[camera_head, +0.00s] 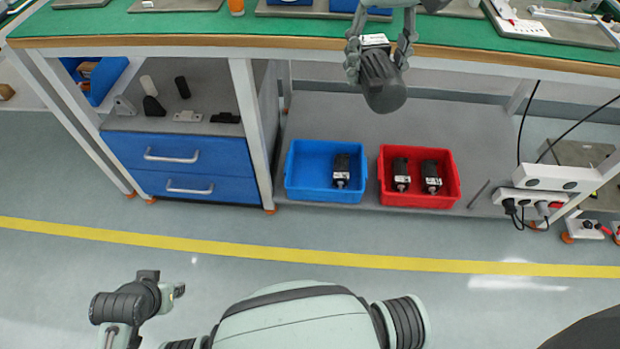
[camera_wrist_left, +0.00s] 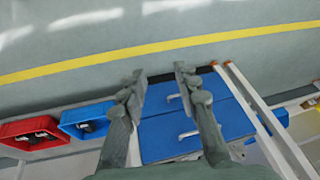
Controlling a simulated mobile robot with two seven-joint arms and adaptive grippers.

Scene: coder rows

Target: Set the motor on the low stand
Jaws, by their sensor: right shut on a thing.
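My right gripper (camera_head: 379,52) comes in at the top of the head view, in front of the bench edge. It is shut on a dark grey, rounded motor (camera_head: 384,85) with a pale label near its upper end. The motor hangs tilted between the fingers, apart from the bench as far as I can tell. My left gripper (camera_wrist_left: 163,88) shows in the left wrist view, its fingers apart and nothing between them. I cannot single out the low stand; flat grey plates lie on the green bench top (camera_head: 190,24), partly cut off by the frame.
Under the bench, a blue bin (camera_head: 295,183) holds one black motor, and a red bin (camera_head: 415,199) holds two. A blue drawer cabinet (camera_head: 180,165) stands left, small parts on top. A power strip (camera_head: 558,178) with black cables hangs right. The floor in front is clear.

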